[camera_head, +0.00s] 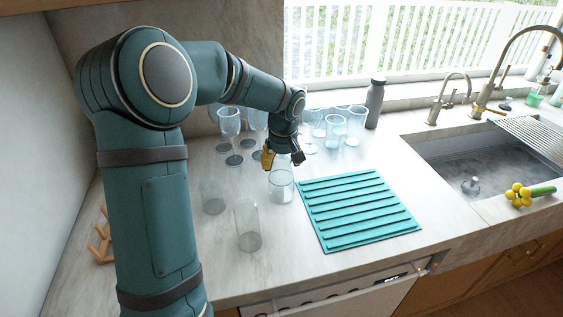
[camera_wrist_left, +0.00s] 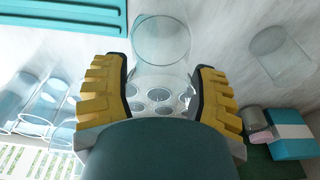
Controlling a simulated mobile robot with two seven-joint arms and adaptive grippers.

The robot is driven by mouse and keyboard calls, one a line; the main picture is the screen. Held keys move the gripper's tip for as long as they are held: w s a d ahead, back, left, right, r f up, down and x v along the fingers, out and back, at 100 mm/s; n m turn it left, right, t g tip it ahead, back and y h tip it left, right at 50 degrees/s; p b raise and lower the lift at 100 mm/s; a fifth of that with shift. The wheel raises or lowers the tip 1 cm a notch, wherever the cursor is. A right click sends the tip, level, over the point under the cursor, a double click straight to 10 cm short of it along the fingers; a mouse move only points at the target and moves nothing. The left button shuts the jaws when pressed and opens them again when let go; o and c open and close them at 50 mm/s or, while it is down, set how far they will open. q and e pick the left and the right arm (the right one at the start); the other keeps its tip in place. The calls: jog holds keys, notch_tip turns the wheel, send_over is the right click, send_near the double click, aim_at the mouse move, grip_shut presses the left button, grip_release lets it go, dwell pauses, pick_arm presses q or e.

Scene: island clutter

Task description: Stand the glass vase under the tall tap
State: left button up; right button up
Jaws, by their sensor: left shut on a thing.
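The clear glass vase (camera_head: 281,188) is an upright, see-through cylinder on the left part of the counter. My left gripper (camera_head: 283,160) comes down from above and is shut on its upper part. In the left wrist view the vase (camera_wrist_left: 160,42) shows between the two yellow-padded fingers (camera_wrist_left: 163,92). I cannot tell whether its base touches the counter. The tall tap (camera_head: 512,48) curves over the sink (camera_head: 430,150) at the far right. My right gripper is not in view.
Two clear glass vessels (camera_head: 247,226) (camera_head: 212,197) stand left of the vase. Several bluish glasses (camera_head: 335,128) stand behind it. A teal ribbed mat (camera_head: 358,212) lies between vase and sink. A grey bottle (camera_head: 375,103), shorter tap (camera_head: 447,97) and yellow-green bunch (camera_head: 530,192) are farther right.

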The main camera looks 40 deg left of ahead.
pick_arm(q)
jog(key=o, duration=1.3)
